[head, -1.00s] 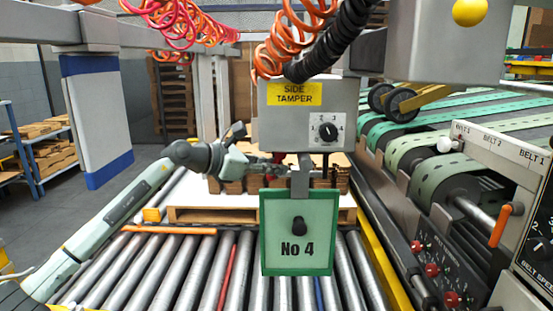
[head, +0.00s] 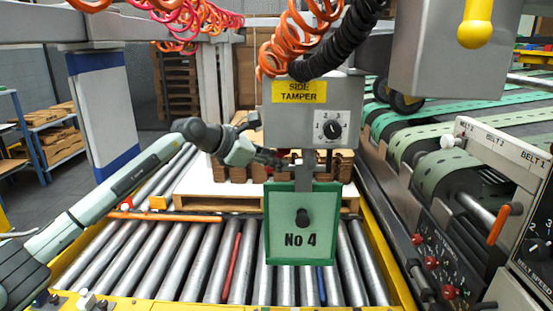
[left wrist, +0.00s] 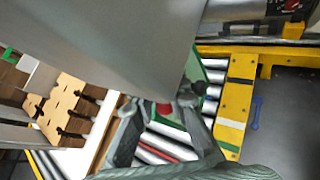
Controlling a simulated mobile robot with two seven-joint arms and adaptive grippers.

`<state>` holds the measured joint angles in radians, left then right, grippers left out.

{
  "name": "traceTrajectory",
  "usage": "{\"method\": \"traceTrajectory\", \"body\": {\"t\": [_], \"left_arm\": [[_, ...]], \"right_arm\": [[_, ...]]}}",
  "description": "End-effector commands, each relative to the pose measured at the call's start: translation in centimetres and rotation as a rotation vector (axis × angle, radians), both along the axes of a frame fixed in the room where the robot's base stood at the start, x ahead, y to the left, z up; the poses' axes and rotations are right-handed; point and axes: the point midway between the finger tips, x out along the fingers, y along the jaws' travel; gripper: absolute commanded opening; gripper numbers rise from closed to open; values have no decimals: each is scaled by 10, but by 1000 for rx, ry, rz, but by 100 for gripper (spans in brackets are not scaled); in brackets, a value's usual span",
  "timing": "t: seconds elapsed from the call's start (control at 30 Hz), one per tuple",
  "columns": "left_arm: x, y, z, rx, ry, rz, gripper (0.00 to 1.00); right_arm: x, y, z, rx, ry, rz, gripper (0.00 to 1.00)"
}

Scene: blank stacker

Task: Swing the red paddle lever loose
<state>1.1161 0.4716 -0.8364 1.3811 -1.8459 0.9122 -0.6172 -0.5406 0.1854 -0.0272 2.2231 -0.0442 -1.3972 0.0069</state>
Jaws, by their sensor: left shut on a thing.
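The red paddle lever shows as a small red piece (left wrist: 165,108) between my left fingertips in the left wrist view. My left gripper (left wrist: 164,105) is shut on it, just under the grey side tamper box. In the head view my left gripper (head: 275,160) reaches in from the left behind the hanging green No 4 panel (head: 302,255). The side tamper box (head: 310,110) with its black dial is above it. Most of the lever is hidden in the head view. My right gripper is not in view.
A wooden pallet (head: 195,204) with brown stacks stands behind the panel. The roller bed (head: 180,260) in front is mostly clear, edged by a yellow frame. The belt control panel (head: 500,170) and green belts stand at the right. Orange coiled hoses (head: 275,55) hang above.

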Motion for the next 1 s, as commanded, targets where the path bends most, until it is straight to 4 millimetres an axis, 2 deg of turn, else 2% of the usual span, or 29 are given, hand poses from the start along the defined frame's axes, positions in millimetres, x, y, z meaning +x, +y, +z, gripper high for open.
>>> {"method": "traceTrajectory", "body": {"t": [0.33,0.37,0.53,1.0], "left_arm": [[0,1,-1,2,1,1,0],[0,1,-1,2,1,1,17],[0,1,-1,2,1,1,36],[0,0,0,-1,0,0,36]], "right_arm": [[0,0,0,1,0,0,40],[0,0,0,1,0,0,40],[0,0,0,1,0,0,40],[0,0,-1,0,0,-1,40]]}}
